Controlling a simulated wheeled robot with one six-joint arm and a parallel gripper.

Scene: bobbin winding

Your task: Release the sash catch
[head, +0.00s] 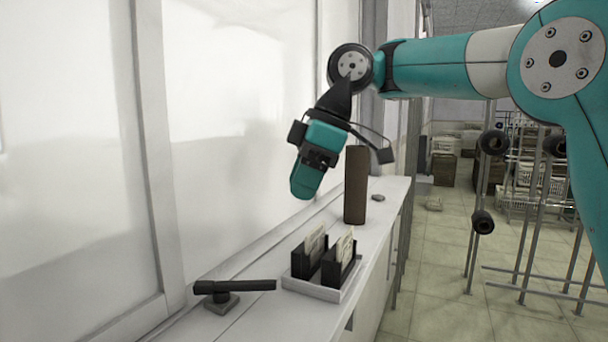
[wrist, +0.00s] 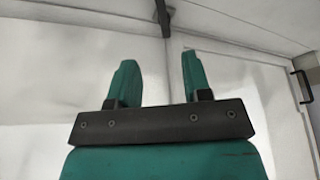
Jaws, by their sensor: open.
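My gripper (head: 304,184) hangs tilted downward in front of the white window panes, above the sill, in the head view. In the wrist view its two teal fingers (wrist: 158,65) stand apart with nothing between them. A dark lever on a short grey base (head: 235,287) lies across the sill at the lower left of the head view, well apart from my gripper. I cannot tell for certain whether it is the sash catch. In the wrist view a small dark fitting (wrist: 163,14) shows at the top, on or near the window frame, beyond the fingertips.
A pale tray (head: 318,291) with black holders and upright cards stands on the sill (head: 262,318). A tall brown block (head: 355,186) stands behind it, with a small grey object (head: 378,198) alongside. A dark handle (wrist: 302,87) shows at right in the wrist view. Metal racks stand at right.

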